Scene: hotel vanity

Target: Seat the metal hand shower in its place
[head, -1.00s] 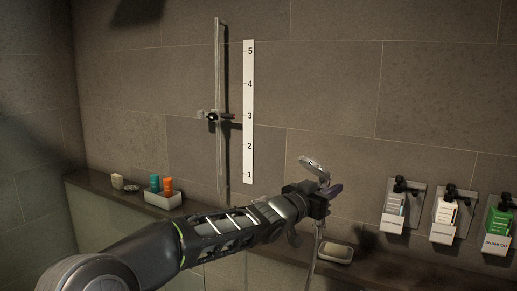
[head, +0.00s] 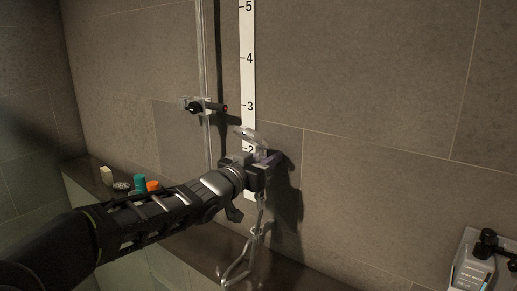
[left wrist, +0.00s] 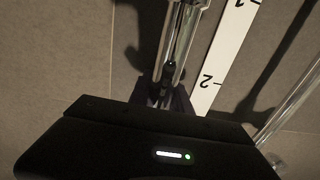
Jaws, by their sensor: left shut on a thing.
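The metal hand shower (head: 250,135) is in my left gripper (head: 267,162), its round head above the jaws and its hose (head: 257,222) hanging below. The gripper is shut on its handle, in front of the numbered strip near the 2 mark. In the left wrist view the shiny handle (left wrist: 181,32) rises from between the jaws. The holder (head: 199,106) is a slider with a dark knob on the vertical rail (head: 204,60), above and left of the gripper. The hand shower is apart from it. My right gripper is not in view.
The white numbered strip (head: 248,80) runs up the wall right of the rail. A ledge (head: 205,246) below carries a soap bar (head: 106,175), a teal bottle (head: 140,182) and an orange bottle (head: 152,185). A dispenser (head: 472,268) is at lower right. The wall between is clear.

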